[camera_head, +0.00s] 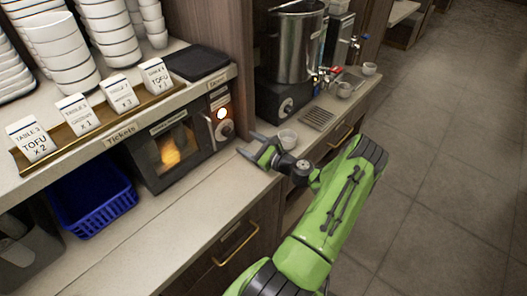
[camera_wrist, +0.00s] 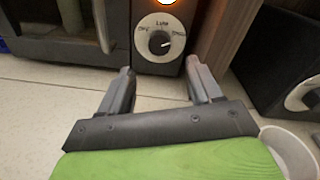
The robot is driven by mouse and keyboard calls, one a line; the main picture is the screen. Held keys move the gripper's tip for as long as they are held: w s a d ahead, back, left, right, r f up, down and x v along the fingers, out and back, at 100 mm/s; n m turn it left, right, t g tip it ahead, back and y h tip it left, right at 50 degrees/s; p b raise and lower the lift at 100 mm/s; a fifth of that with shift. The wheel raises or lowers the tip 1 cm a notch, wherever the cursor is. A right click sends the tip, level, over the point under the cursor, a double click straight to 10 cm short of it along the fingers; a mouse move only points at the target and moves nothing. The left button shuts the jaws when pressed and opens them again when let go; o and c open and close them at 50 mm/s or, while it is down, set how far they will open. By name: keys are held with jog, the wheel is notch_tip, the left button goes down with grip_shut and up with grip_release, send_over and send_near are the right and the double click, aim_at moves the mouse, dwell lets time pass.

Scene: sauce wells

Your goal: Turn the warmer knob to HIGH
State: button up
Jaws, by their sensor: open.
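The warmer (camera_head: 172,150) is a dark box with a glowing window under the shelf. Its knob (camera_head: 224,131) is on the right-hand panel, below a lit lamp (camera_head: 222,113). In the wrist view the black knob (camera_wrist: 160,42) sits on a white dial with OFF at left, LOW on top and a blurred label at right. A pale mark on the knob seems to point right, towards that blurred label. My gripper (camera_head: 249,146) is open and empty in front of the panel. In the wrist view its fingers (camera_wrist: 159,70) are spread below the knob, apart from it.
A steel pot on a dark heater (camera_head: 283,98) with its own dial stands to the right. A small white cup (camera_head: 287,138) is close beside my gripper. A blue basket (camera_head: 92,203) is left of the warmer. The counter (camera_head: 165,225) in front is clear.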

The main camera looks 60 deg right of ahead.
jog(key=s, duration=0.8)
jog(key=shift+s+a+r, duration=0.2)
jog(key=shift+a+r, duration=0.05)
jog(key=shift+a, duration=0.1)
jog(key=shift+w, duration=0.1)
jog(key=w+a+r+n+g+y, duration=0.2)
jog(key=w+a+n+g, duration=0.15)
jog(key=a+n, duration=0.35)
jog(key=w+a+r+n+g+y, duration=0.2)
jog(key=a+r+n+g, duration=0.15)
jog(key=a+n, duration=0.35)
jog(key=w+a+r+n+g+y, duration=0.2)
jog(key=a+n+g, duration=0.25)
jog(key=a, duration=0.45)
jog(key=s+a+r+n+h, duration=0.2)
jog(key=s+a+r+n, duration=0.4)
jog(key=s+n, duration=0.1)
jog(key=s+a+r+n+h, duration=0.2)
jog(key=s+a+r+n, duration=0.4)
jog(key=s, duration=0.3)
jog(key=shift+s+a+n+h, duration=0.15)
jog(key=shift+s+n+h, duration=0.25)
jog(key=shift+n, duration=0.45)
